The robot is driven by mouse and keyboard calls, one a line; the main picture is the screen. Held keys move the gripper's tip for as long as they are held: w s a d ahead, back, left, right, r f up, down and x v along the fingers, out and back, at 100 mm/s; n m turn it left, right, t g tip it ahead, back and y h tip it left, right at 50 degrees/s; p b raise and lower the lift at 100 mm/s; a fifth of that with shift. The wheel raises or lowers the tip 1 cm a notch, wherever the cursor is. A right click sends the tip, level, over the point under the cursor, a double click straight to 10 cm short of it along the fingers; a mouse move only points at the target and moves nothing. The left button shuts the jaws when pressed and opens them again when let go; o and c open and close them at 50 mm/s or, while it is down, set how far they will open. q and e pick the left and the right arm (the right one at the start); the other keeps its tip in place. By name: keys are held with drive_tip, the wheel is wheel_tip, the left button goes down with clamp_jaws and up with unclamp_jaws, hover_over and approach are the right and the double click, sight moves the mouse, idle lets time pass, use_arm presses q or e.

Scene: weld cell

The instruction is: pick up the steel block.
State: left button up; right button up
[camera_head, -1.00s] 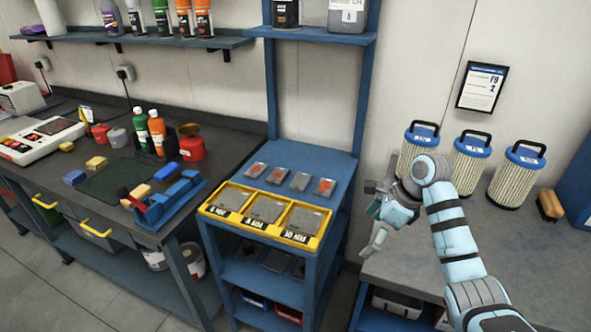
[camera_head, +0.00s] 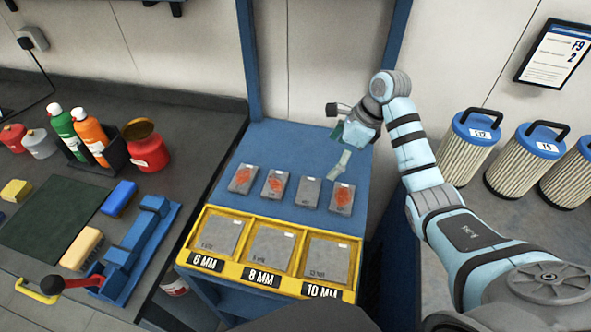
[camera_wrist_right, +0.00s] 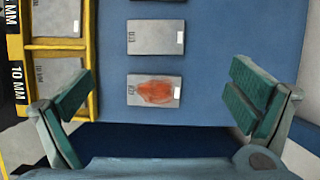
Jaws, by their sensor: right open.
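A plain grey steel block (camera_head: 308,191), flat and plate-like, lies on the blue stand top, third from the left in a row; it also shows in the right wrist view (camera_wrist_right: 156,37). Beside it on the right lies a similar block with an orange-red patch (camera_head: 342,198), which the right wrist view shows between the open fingers (camera_wrist_right: 155,91). Two more patched blocks (camera_head: 243,179) (camera_head: 275,184) lie to the left. My right gripper (camera_head: 338,148) is open and empty above the stand's right part, behind the right-hand block. My left gripper is not in view.
A yellow-framed tray (camera_head: 268,228) marked 6, 8 and 10 MM holds grey plates in front of the row. A blue upright (camera_head: 389,50) rises behind the stand. Filter canisters (camera_head: 470,150) stand on the right. The blue top (camera_head: 285,145) behind the blocks is clear.

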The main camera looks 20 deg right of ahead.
drive_tip(key=w+f, duration=0.1)
drive_tip(key=b, duration=0.1)
approach(310, 191)
drive_tip(key=shift+x, duration=1.2)
drive_tip(key=b+x, duration=0.1)
drive_tip(key=x, duration=0.5)
drive_tip(key=shift+w, duration=0.1)
drive_tip(key=shift+r, duration=0.1)
drive_tip(key=shift+c, duration=0.6)
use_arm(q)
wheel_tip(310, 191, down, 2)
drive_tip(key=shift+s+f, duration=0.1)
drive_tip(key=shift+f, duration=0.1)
use_arm(e)
drive_tip(key=c, duration=1.7)
